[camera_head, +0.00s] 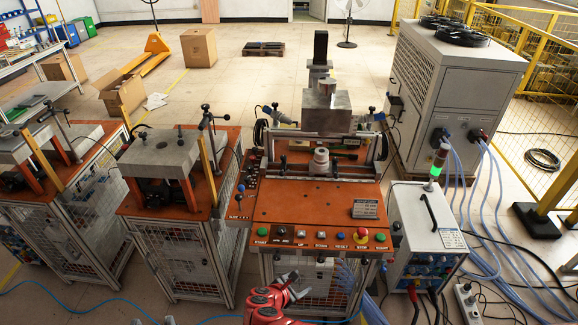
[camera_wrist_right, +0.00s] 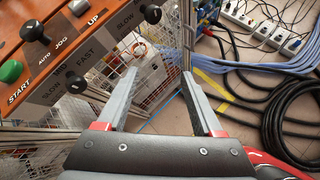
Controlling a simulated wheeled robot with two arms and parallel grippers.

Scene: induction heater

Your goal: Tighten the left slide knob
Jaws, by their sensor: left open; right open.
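I cannot tell which part is the left slide knob. A red arm end (camera_head: 265,305), seemingly my right one, is low in front of the control panel. In the right wrist view my right gripper (camera_wrist_right: 161,75) is open and empty, below and beside the panel. Black knobs (camera_wrist_right: 75,80) marked SLOW, MID, FAST sit left of its fingers. My left gripper is not seen.
A control cabinet (camera_head: 430,235) with a green light stands right of the station. Blue hoses (camera_head: 480,210), black cables (camera_wrist_right: 270,90) and a power strip (camera_wrist_right: 270,30) lie on the right floor. Another orange workstation (camera_head: 175,200) stands close on the left.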

